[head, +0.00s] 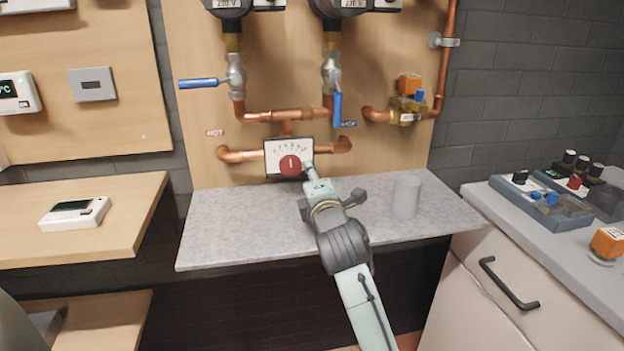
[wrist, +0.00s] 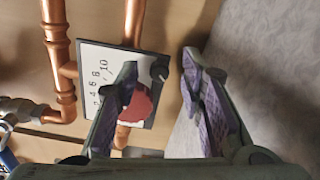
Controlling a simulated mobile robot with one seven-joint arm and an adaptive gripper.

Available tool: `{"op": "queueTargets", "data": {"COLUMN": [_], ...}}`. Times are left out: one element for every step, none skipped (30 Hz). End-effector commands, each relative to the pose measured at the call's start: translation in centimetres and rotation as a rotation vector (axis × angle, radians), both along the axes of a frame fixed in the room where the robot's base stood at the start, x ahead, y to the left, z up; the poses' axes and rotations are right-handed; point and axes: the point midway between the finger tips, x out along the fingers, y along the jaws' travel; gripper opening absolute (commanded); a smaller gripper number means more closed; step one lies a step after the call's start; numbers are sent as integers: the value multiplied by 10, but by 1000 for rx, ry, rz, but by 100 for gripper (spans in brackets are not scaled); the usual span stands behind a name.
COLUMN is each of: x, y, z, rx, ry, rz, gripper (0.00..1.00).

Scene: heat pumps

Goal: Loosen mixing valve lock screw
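The mixing valve's dial plate (head: 281,147) is on the back panel, with a white scale and a round red knob (head: 290,166). In the wrist view the plate (wrist: 98,62) appears turned, with the red knob (wrist: 141,106) partly behind one finger. A small grey round part, which looks like the lock screw (wrist: 160,73), sits at the plate's corner. My gripper (head: 308,169) is at the plate's lower right in the head view and hides that corner. In the wrist view my gripper (wrist: 160,70) is open and empty, its fingers on either side of the screw. Contact cannot be told.
Copper pipes (head: 240,155) run beside and above the valve. Blue lever handles (head: 198,83) stick out above. A grey shelf (head: 235,225) lies below, with a translucent cup (head: 406,197) to the right of my arm. A counter (head: 480,205) stands at the far right.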

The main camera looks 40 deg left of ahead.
Motion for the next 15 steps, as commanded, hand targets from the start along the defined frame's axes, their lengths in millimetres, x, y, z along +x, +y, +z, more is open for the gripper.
{"op": "queueTargets", "data": {"x": [0, -1, -2, -3, -5, -8, -12, -15, -20, -24, -28, -35, -39, -43, -49], "y": [0, -1, -2, -4, -6, -10, -14, -18, -24, -29, -35, -41, -47, -52, -58], "z": [0, 0, 0, 1, 1, 1, 1, 0, 1, 1, 0, 0, 1, 0, 0], "rx": [1, 1, 1, 1, 2, 2, 2, 2, 3, 3, 3, 4, 4, 3, 3], "ry": [-1, -1, -1, -1, -2, -2, -2, -2, -1, -1, 0, -1, -1, 0, 0], "rz": [0, 0, 0, 0, 1, 0, 0, -2, 0, 0, -2, 0, -1, -2, -2], "gripper": [36, 36, 36, 36, 36, 36, 36, 36, 36, 36, 36, 36, 36, 36, 36]}}
